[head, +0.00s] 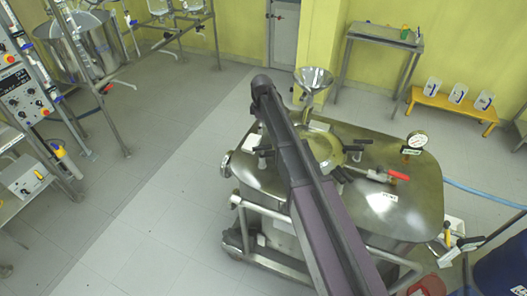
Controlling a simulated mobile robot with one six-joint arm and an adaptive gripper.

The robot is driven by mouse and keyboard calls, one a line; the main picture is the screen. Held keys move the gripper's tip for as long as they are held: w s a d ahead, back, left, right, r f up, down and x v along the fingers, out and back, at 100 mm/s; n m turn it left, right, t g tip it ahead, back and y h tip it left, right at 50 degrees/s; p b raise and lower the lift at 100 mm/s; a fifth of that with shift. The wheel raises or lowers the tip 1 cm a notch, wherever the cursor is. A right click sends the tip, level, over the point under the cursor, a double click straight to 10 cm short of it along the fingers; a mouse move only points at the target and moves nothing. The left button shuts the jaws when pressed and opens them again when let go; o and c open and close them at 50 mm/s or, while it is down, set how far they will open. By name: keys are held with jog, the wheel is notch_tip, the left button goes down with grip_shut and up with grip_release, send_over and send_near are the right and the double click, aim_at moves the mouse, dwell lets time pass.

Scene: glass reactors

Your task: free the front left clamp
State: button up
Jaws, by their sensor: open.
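A steel vessel (408,196) on a wheeled frame stands right of centre, with a round hatch (326,150) in its top. Several dark clamps sit around the hatch. One clamp (264,152) shows on the left side of my arm. Another clamp (342,174) shows to the right of the arm at the hatch's near side, and one (353,150) shows farther right. My arm crosses in front of the hatch and hides its left part. I cannot tell for sure which clamp is the front left one.
A steel funnel (313,79), a pressure gauge (417,140) and a red-handled valve (398,175) rise from the vessel top. A control panel (23,96) and piping stand at the left. A blue drum (503,268) is at the lower right. The left-centre floor is clear.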

aim_at(262, 147)
jog(key=shift+f+b, duration=6.7)
jog(key=shift+f, duration=0.1)
